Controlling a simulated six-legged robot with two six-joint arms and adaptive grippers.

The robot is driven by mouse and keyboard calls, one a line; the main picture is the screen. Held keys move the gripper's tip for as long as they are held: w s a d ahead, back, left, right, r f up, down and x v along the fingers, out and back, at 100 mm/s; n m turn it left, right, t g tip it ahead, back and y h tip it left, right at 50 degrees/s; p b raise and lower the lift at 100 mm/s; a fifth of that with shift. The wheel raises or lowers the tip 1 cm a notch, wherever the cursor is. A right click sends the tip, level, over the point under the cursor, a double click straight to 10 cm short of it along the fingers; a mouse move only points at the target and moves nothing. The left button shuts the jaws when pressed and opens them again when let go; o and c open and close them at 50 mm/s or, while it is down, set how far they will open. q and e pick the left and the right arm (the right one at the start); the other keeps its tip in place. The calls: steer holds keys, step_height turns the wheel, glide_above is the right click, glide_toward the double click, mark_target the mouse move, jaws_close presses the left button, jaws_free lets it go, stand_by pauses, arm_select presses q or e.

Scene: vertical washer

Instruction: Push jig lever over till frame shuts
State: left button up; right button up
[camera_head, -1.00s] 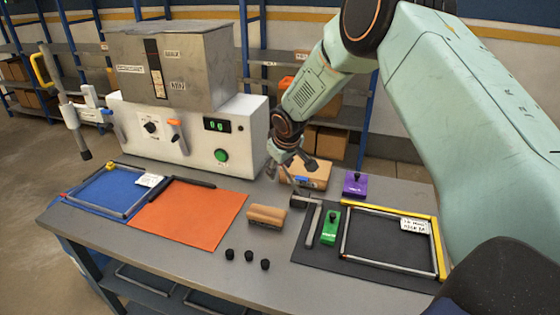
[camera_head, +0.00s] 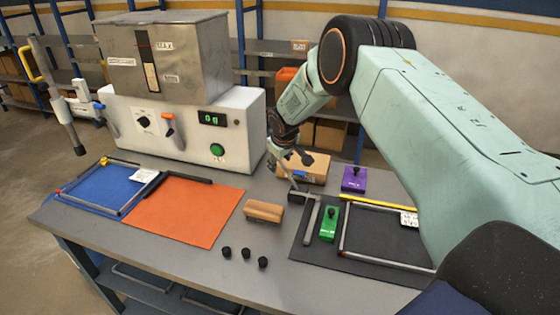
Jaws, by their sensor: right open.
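My right gripper (camera_head: 288,160) is open above the back middle of the grey bench, by a tan box, pointing down and empty. In front of it, a black base (camera_head: 300,240) carries a silver rectangular frame (camera_head: 390,257) with a yellow bar (camera_head: 378,202) behind it. A slim grey bar (camera_head: 312,217), which may be the jig lever, stands at the base's left side with a short dark piece at its upper end. The gripper looks apart from it. A green block with a black knob (camera_head: 329,223) sits between bar and frame. My arm hides the frame's right side. My left gripper is not in view.
A white machine with a metal hopper (camera_head: 165,60) stands at the back left. A blue panel with a frame (camera_head: 103,187) and an orange sheet (camera_head: 190,212) lie left. A wooden block (camera_head: 263,211), black knobs (camera_head: 245,253), a purple block (camera_head: 354,181) and the tan box (camera_head: 305,166) surround the jig.

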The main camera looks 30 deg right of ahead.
steer(key=shift+s+a+r, duration=0.1)
steer(key=shift+a+r, duration=0.15)
steer(key=shift+a, duration=0.05)
steer(key=shift+c, duration=0.5)
steer(key=shift+d+f, duration=0.25)
steer(key=shift+d, duration=0.05)
steer(key=c, duration=0.6)
steer(key=shift+a+r, duration=0.1)
steer(key=shift+a, duration=0.05)
jaws_close()
steer(key=shift+w, duration=0.2)
